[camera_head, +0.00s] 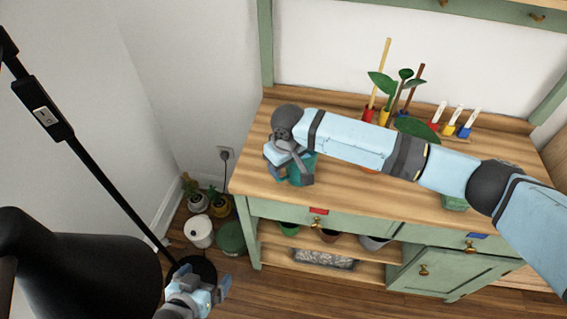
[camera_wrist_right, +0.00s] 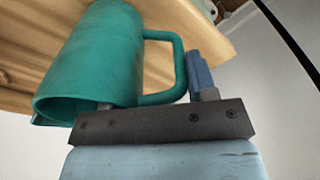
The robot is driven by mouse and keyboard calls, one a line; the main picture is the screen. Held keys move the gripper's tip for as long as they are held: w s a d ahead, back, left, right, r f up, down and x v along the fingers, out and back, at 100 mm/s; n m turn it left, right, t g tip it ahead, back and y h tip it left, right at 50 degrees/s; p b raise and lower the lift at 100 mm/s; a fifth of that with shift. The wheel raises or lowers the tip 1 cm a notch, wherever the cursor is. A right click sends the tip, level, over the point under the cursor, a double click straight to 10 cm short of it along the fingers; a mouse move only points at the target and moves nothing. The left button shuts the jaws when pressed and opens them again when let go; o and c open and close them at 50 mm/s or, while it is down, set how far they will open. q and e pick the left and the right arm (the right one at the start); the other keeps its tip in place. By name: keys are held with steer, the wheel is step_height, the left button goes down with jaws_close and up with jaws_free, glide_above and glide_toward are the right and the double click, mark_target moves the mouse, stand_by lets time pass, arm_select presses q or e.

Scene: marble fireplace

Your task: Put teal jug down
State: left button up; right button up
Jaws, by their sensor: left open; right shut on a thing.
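The teal jug (camera_head: 301,170) is at the left end of the wooden worktop (camera_head: 345,200), mostly hidden in the head view by my right gripper (camera_head: 284,165). In the right wrist view the jug (camera_wrist_right: 92,60) lies across the picture, its open rim toward the lower left and its handle (camera_wrist_right: 178,70) toward the right. My right gripper (camera_wrist_right: 155,95) is shut on the jug at its handle side; one blue finger shows outside the handle. I cannot tell whether the jug's base touches the worktop. My left gripper (camera_head: 215,292) is open and empty, low over the floor.
A rack with a leafy plant (camera_head: 398,90) and colored tools stands at the worktop's back, beyond my right arm. White-handled tools (camera_head: 450,120) stand right of it. Pots (camera_head: 200,231) sit on the floor left of the cabinet. A black lamp (camera_head: 80,265) fills the left. The worktop's front middle is clear.

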steer(key=o, duration=1.4)
step_height(320, 180, up, 12)
steer(key=s, duration=0.1)
steer(key=s+a+f+m+t+y, duration=0.25)
steer(key=s+f+y, duration=0.55)
steer(key=f, duration=0.5)
steer(key=s+d+f+m+t+h, duration=0.1)
steer(key=s+d+f+t+h, duration=0.1)
steer(key=s+d, duration=0.3)
steer(key=s+d+f+t+h, duration=0.1)
steer(key=s+d+f, duration=0.3)
steer(key=d, duration=0.5)
steer(key=s+d+f+m+t+h, duration=0.1)
steer(key=s+d+f+t+h, duration=0.1)
steer(key=s+d, duration=0.5)
steer(key=shift+s+d+f+m+t+h+p, duration=0.1)
steer(key=shift+s+f+m+t+h+p, duration=0.1)
steer(key=shift+f+t, duration=0.25)
steer(key=shift+s+d+f+m+t+h+p, duration=0.1)
steer(key=shift+f+m+t+p, duration=0.1)
steer(key=shift+f+t, duration=0.25)
steer(key=shift+r, duration=0.1)
